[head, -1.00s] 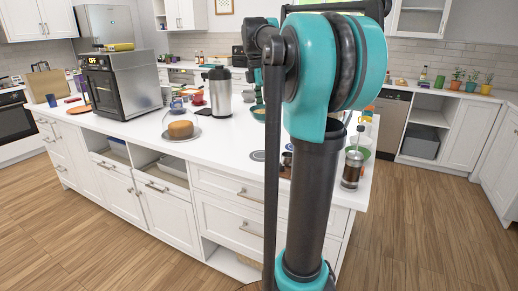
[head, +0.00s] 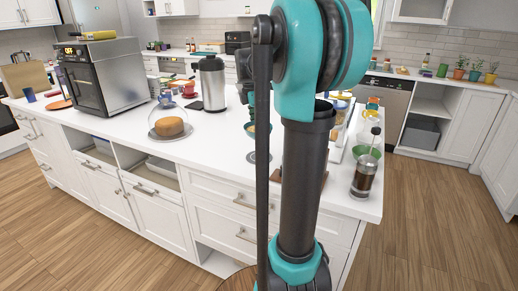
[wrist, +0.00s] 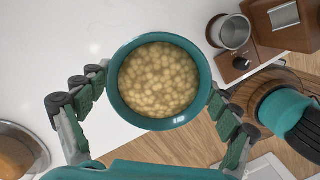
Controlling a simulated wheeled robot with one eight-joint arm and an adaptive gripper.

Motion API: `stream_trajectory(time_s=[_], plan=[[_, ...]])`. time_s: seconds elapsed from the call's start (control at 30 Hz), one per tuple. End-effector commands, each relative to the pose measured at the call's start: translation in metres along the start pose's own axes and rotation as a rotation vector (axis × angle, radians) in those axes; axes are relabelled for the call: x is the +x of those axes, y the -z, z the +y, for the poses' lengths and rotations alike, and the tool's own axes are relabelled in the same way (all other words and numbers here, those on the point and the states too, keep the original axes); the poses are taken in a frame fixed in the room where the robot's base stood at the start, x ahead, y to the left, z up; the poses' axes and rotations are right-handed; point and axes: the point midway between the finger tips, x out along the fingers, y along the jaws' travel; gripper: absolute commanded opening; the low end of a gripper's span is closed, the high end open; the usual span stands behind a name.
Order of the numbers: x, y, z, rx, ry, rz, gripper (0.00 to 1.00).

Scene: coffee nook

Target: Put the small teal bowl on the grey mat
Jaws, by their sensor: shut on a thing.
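The small teal bowl (wrist: 162,126) is filled with pale, round pieces and looks level in the wrist view. My gripper (wrist: 158,98) has its fingers on opposite sides of the bowl and is shut on it. In the head view the bowl (head: 250,129) shows just left of my arm, over the white counter, partly hidden. A flat grey disc (head: 257,157), which looks like the grey mat, lies on the counter nearer the front edge, below the bowl in the picture. My arm hides part of it. No mat shows in the wrist view; the bowl may cover it.
A wooden grinder (wrist: 285,20) and a metal cup (wrist: 232,32) stand right of the bowl. A cake under a glass dome (head: 170,122) stands to the left, and a French press (head: 366,170) near the right corner. Counter between dome and disc is clear.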

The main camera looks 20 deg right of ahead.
Motion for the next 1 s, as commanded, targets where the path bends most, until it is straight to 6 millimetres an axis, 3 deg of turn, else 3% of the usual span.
stream_trajectory(time_s=[0.13,0.6,1.0], plan=[[0.029,0.004,0.000,0.000,0.000,0.000,0.48],[0.078,0.012,0.001,0.000,0.000,0.000,0.48],[0.084,0.013,0.000,0.000,0.000,0.000,0.48]])
